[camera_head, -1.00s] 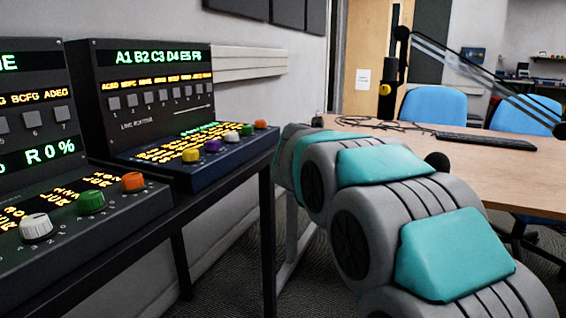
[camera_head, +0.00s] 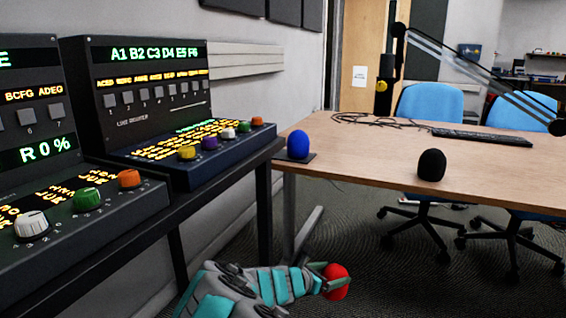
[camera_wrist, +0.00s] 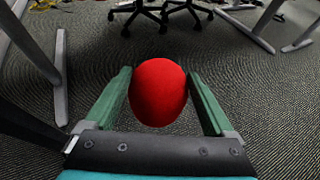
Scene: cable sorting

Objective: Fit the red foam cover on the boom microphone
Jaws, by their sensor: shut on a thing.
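The red foam cover (camera_head: 337,283) is in my gripper (camera_head: 330,280), low in front of the table in the head view. In the wrist view the red foam cover (camera_wrist: 158,92) sits between the two green fingers of my gripper (camera_wrist: 160,95), over the carpet. The boom microphone (camera_head: 384,90) hangs at the back from its arm, a black upright body with a yellow part on it and no foam visible. My gripper is well apart from it, lower and nearer.
A blue foam cover (camera_head: 298,145) stands on a dark pad at the table's left, and a black foam cover (camera_head: 431,165) on the wooden table (camera_head: 370,150). A keyboard (camera_head: 482,137) and cables lie farther back. Consoles (camera_head: 150,105) stand on a black-framed desk at left.

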